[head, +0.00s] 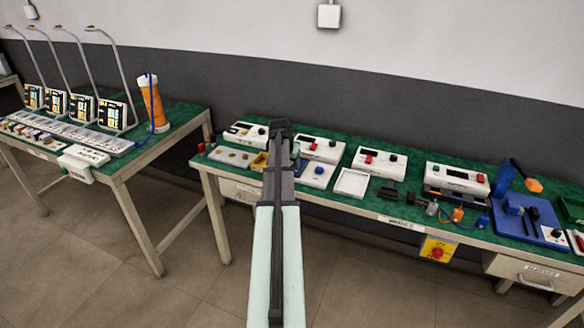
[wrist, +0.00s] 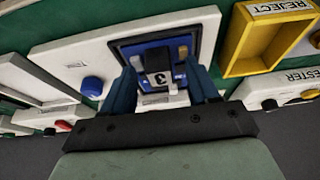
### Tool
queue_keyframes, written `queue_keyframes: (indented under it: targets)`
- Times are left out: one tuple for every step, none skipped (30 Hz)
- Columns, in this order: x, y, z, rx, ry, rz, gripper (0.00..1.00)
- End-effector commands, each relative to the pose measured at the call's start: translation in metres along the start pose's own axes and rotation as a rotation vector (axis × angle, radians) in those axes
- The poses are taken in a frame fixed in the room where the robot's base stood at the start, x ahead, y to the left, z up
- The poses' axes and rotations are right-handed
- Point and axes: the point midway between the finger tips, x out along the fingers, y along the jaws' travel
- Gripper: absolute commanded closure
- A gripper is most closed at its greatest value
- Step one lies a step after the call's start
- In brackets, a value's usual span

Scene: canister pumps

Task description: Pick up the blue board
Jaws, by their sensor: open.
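The blue board (wrist: 151,58) sits in a dark recess on a white fixture (wrist: 75,62), in the wrist view. It carries a white label marked "3" and small grey parts. My gripper (wrist: 162,76) is open, with one dark blue finger to each side of the board's near part. It looks empty, and I cannot tell whether the fingers touch the board. In the head view, my arm reaches over the bench and hides most of the board; the white fixture (head: 316,181) with its blue knob shows just right of the arm.
A yellow REJECT tray (wrist: 237,53) stands close on the right in the wrist view. A white empty tray (head: 351,183) and several white testers with knobs, such as one tester (head: 379,162), line the green bench. A second bench (head: 178,118) stands at the left.

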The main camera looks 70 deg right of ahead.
Motion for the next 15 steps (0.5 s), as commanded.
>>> queue_keyframes:
  targets:
    - [-0.0003, 0.0001, 0.0, 0.0, 0.0, 0.0, 0.4]
    - [-0.0004, 0.0, 0.0, 0.0, 0.0, 0.0, 0.4]
    - [-0.0004, 0.0001, -0.0001, 0.0, 0.0, 0.0, 0.41]
    - [-0.0004, 0.0001, -0.0001, 0.0, 0.0, 0.0, 0.44]
    - [-0.0005, 0.0001, 0.0, 0.0, 0.0, 0.0, 0.47]
    - [-0.0005, 0.0001, 0.0, 0.0, 0.0, 0.0, 0.51]
    - [-0.0006, 0.0001, -0.0001, 0.0, 0.0, 0.0, 0.54]
    - [-0.0006, 0.0001, 0.0, 0.0, 0.0, 0.0, 0.57]
    - [-0.0006, 0.0001, 0.0, 0.0, 0.0, 0.0, 0.61]
    - [-0.0006, 0.0001, 0.0, 0.0, 0.0, 0.0, 0.63]
    - [-0.0006, 0.0001, 0.0, 0.0, 0.0, 0.0, 0.66]
    - [-0.0006, 0.0001, 0.0, 0.0, 0.0, 0.0, 0.7]
    - [-0.0007, 0.0001, 0.0, 0.0, 0.0, 0.0, 0.73]
    - [-0.0007, 0.0001, -0.0001, 0.0, 0.0, 0.0, 0.76]
    - [-0.0007, 0.0001, -0.0001, 0.0, 0.0, 0.0, 0.8]
